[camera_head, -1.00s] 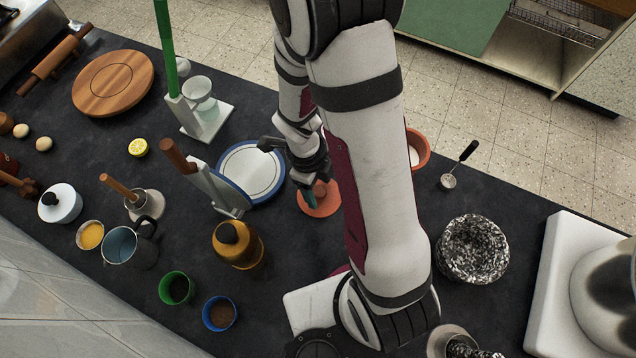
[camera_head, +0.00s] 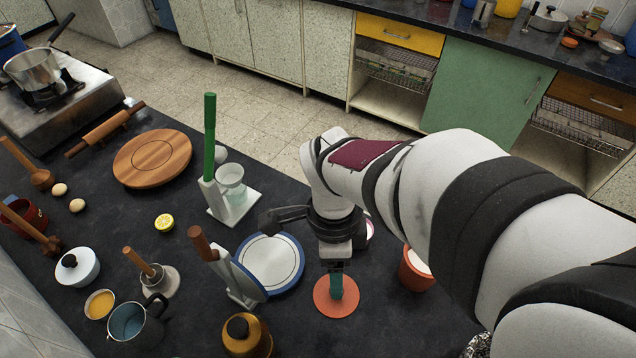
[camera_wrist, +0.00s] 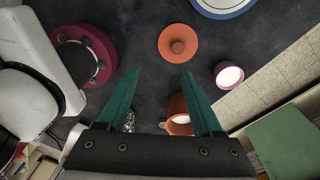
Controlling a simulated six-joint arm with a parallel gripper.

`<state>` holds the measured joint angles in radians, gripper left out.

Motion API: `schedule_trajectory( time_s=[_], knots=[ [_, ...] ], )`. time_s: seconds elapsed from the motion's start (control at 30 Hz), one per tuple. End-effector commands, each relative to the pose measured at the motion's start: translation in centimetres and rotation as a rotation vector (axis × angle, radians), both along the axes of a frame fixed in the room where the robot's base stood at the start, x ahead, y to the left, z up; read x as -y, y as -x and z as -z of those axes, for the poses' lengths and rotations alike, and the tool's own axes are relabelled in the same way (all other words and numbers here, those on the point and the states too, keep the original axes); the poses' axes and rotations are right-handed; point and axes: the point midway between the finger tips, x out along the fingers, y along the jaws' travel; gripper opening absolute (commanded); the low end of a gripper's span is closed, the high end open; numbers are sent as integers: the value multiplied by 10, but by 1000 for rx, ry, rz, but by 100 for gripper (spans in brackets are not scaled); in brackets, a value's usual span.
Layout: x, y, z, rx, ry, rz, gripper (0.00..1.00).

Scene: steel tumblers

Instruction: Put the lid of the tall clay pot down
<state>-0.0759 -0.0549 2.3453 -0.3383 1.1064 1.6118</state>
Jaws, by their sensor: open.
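The orange clay lid (camera_head: 329,309) with a round knob lies flat on the dark counter, right of the blue-rimmed plate. In the wrist view the lid (camera_wrist: 170,48) lies knob up, beyond my fingertips and apart from them. My gripper (camera_head: 336,284) points down over the lid in the head view and partly hides it. Its teal fingers (camera_wrist: 160,72) are apart with nothing held between them. An orange clay pot (camera_head: 413,272) with a white inside stands open to the right. In the wrist view my right finger partly hides this pot (camera_wrist: 178,104).
The blue-rimmed plate (camera_head: 272,264) and a rack with a brown handle (camera_head: 231,275) stand left of the lid. A smaller pink pot (camera_wrist: 229,75) is near the counter edge. An amber jar (camera_head: 252,340) stands at the front. Bare counter surrounds the lid.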

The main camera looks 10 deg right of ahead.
Motion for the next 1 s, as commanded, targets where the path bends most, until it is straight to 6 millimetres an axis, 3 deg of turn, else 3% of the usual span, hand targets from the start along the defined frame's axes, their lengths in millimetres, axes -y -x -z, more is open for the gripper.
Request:
schedule_trajectory(
  time_s=[0.1,0.2,0.33,0.47,1.0],
  knots=[
    [-7,40,-26,30,-114,-510,67],
    [-15,68,-37,74,-187,-907,67],
    [-22,90,-42,125,-233,-1225,67],
    [-25,95,-43,140,-243,-1321,67],
    [-25,94,-43,138,-241,-1321,67]
  ],
)
